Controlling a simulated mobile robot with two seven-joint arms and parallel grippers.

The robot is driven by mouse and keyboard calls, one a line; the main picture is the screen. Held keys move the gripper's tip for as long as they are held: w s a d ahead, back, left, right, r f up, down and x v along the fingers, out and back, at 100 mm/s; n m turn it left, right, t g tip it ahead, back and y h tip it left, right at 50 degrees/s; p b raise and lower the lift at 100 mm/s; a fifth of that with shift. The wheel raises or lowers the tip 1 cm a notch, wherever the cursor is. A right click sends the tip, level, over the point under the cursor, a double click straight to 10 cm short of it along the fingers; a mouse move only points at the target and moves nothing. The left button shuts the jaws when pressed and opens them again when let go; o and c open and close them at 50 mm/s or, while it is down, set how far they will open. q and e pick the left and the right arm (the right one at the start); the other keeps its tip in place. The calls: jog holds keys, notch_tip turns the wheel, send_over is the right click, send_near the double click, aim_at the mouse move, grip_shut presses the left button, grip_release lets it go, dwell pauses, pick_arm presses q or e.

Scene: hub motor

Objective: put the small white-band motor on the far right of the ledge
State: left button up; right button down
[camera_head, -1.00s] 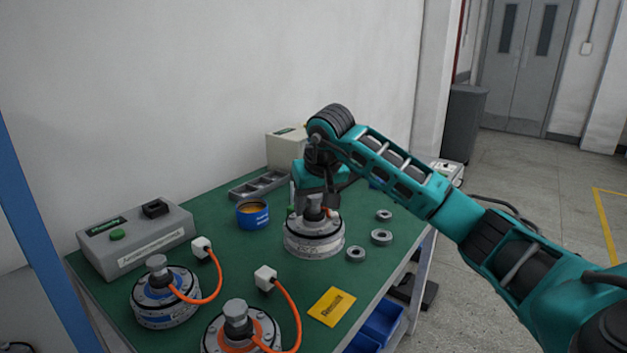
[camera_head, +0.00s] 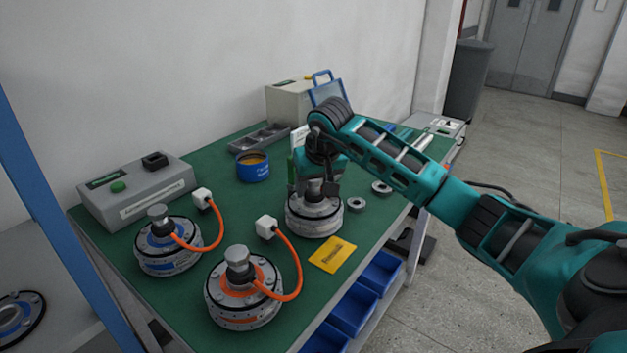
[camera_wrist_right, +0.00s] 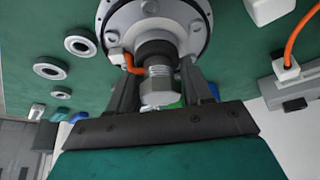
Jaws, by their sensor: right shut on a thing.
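A small round grey motor with a pale band (camera_head: 313,222) is at the middle of the green bench. My right gripper (camera_head: 318,188) points down and is shut on it, with the fingers beside its metal shaft. In the right wrist view, the gripper (camera_wrist_right: 158,97) straddles the motor's neck, and the motor's pale flange (camera_wrist_right: 150,28) shows beyond it. I cannot tell whether the motor's underside touches the bench. A grey surface at the lower left (camera_head: 45,265) may be the ledge. My left gripper is out of view.
A blue-band motor (camera_head: 168,258) and an orange-band motor (camera_head: 243,307) stand at front left, with orange cables. A yellow card (camera_head: 332,254), metal rings (camera_head: 356,204), a blue tin (camera_head: 253,167) and a grey control box (camera_head: 135,195) are nearby. Another motor (camera_head: 18,315) is at lower left.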

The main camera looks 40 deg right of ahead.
jog(key=shift+r, duration=0.15)
jog(key=c, duration=0.9)
grip_release()
jog(key=shift+f, duration=0.2)
jog(key=o, duration=0.4)
